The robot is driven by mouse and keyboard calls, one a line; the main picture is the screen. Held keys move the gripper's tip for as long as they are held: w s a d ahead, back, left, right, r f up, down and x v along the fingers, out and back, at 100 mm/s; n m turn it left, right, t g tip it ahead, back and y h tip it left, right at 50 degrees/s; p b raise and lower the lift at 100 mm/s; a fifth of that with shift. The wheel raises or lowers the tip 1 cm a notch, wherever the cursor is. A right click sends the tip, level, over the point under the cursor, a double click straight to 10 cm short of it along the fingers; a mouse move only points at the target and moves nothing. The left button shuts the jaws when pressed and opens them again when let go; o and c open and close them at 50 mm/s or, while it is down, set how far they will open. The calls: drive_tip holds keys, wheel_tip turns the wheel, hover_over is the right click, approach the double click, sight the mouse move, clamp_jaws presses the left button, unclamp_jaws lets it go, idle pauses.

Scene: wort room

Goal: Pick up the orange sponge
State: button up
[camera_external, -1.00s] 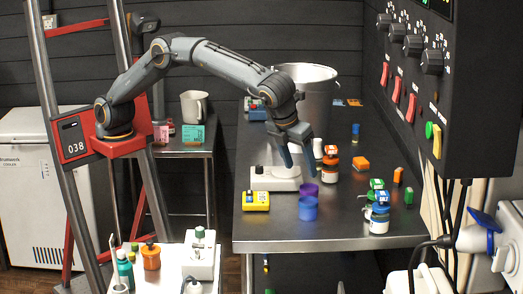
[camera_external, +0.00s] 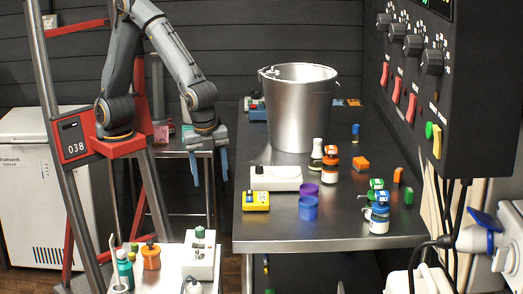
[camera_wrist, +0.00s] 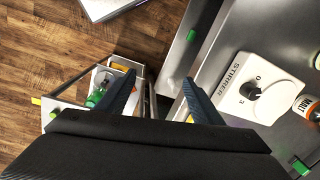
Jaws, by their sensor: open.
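A second, smaller orange piece (camera_external: 398,175) stands farther right near the table edge; I cannot tell for sure which is the sponge. My gripper (camera_external: 211,178) hangs left of the steel table, pointing down, open and empty, far from both orange pieces. In the wrist view its two fingers (camera_wrist: 158,80) are spread apart over floor and the edge of a cart. Neither orange piece shows in the wrist view.
A control panel (camera_external: 450,80) overhangs the right side.

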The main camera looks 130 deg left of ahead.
drive_tip(key=s+d+f+n, duration=0.1)
drive_tip(key=s+n, duration=0.1)
drive_tip(key=s, duration=0.4)
drive_tip(key=s+d+f+n, duration=0.1)
drive_tip(key=s+f+n, duration=0.1)
drive_tip(key=s, duration=0.4)
drive_tip(key=s+f+n+h, duration=0.1)
drive_tip(key=s+f+n, duration=0.1)
drive_tip(key=s, duration=0.3)
drive_tip(key=shift+s+d+f, duration=0.15)
drive_tip(key=shift+s+d, duration=0.25)
drive_tip(key=shift+c, duration=1.3)
